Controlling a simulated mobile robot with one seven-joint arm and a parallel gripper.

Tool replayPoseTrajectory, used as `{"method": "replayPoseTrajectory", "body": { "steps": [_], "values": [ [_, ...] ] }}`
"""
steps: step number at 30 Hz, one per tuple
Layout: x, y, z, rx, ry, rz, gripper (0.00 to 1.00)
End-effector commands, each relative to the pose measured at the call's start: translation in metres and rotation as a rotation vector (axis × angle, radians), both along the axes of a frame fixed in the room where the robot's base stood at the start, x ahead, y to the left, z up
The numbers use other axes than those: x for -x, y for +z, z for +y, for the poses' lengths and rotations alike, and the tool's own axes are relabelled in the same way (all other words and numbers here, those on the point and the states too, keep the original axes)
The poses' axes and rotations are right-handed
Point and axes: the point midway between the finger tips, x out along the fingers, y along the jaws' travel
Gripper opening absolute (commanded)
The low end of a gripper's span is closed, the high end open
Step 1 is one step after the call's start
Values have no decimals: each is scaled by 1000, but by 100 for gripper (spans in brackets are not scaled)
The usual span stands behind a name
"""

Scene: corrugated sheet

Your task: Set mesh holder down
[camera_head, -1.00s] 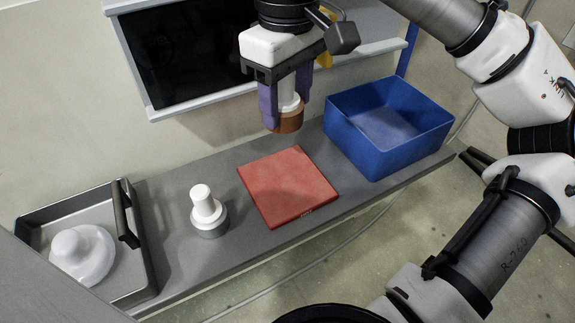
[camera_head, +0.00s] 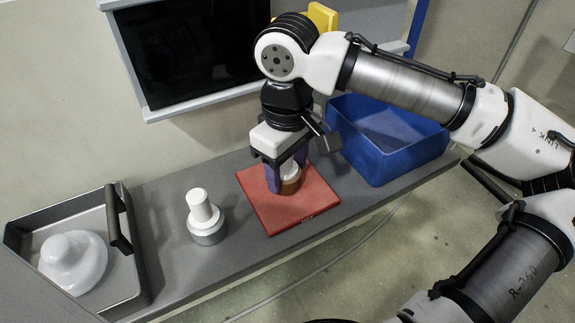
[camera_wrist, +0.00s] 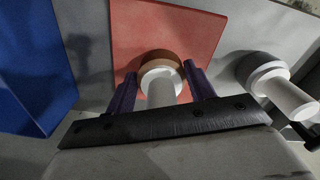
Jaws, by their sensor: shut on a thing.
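The mesh holder (camera_head: 291,184), a white knob-topped piece with a copper-brown base, is between the purple fingers of my gripper (camera_head: 287,178). My gripper is shut on it, over the red square pad (camera_head: 300,215). In the wrist view the holder (camera_wrist: 161,78) is upright between the fingers, with the red pad (camera_wrist: 190,30) behind it. The base is at or very near the pad's surface; I cannot tell whether it touches. The fingers hide part of the holder in the head view.
A similar white piece with a grey base (camera_head: 206,218) stands left of the pad. A grey tray (camera_head: 133,285) at the left holds a white domed piece (camera_head: 72,262). A blue bin (camera_head: 385,145) stands close on the right. A dark screen (camera_head: 190,50) is behind.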

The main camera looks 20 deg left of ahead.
Motion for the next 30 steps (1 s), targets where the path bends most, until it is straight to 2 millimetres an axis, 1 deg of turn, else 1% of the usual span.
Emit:
{"method": "replayPoseTrajectory", "body": {
  "steps": [7, 8, 12, 20, 23, 26, 30],
  "values": [
    [0, -4, 0, 0, 0, 1, 25],
    [0, -3, 0, 0, 0, 0, 58],
    [0, -3, 0, 0, 0, 0, 75],
    [0, -2, 0, 0, 0, 0, 75],
    [0, 2, 0, 0, -1, -1, 75],
    [0, 16, 1, -3, -1, 0, 75],
    [0, 45, 1, -4, 0, 0, 75]
  ]
}}
